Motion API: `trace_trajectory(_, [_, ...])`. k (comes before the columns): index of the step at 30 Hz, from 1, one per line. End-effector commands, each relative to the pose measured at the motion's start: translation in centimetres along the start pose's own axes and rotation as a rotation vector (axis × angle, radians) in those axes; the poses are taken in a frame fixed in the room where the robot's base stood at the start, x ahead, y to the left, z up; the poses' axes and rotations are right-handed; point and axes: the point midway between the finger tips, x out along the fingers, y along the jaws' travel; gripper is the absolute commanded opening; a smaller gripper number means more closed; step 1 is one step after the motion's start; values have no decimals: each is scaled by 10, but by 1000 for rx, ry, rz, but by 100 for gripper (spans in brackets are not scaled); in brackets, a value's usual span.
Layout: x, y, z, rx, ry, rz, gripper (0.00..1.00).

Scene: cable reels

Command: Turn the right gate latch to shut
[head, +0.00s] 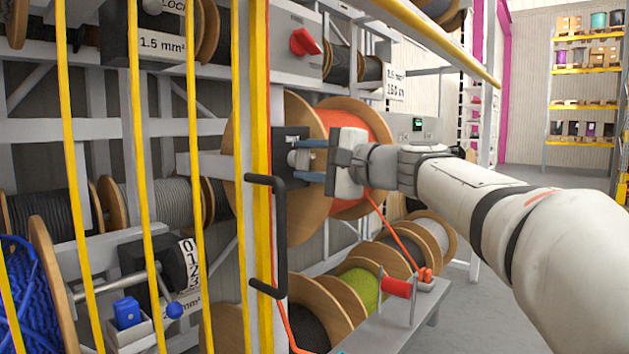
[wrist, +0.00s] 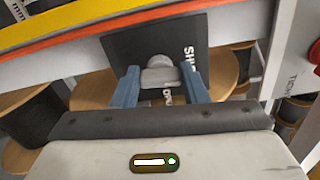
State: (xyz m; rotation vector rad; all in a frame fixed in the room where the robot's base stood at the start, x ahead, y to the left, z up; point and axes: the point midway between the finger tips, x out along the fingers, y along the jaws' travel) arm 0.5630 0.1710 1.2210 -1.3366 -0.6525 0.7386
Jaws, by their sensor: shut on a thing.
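The right gate latch has a dark square plate, seen in the head view (head: 283,140) and in the wrist view (wrist: 125,45), with a grey knob (wrist: 158,62) at its middle. My gripper (head: 298,158) reaches it from the right with blue fingers. In the wrist view my gripper (wrist: 160,76) has one finger on each side of the knob and is shut on it. White lettering on the plate reads "SHU" at the right, partly cut off, with more letters below mostly hidden. The knob's exact turn angle is hard to tell.
The yellow-barred gate (head: 197,200) has a black handle (head: 279,235) below the latch. A red rotary switch (head: 304,42) sits above. A large orange cable reel (head: 350,125) stands close behind my gripper. A bench (head: 425,300) with a red-handled tool lies below right.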

Motion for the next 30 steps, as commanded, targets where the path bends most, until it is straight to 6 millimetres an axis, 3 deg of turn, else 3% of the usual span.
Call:
trace_trajectory(9, [1,0,1,-120,-4,-3,17])
trace_trajectory(25, [0,-1,2,-143,-4,-3,17])
trace_trajectory(26, [0,-1,2,-143,-4,-3,40])
trace_trajectory(30, [0,-1,1,-142,-3,-2,52])
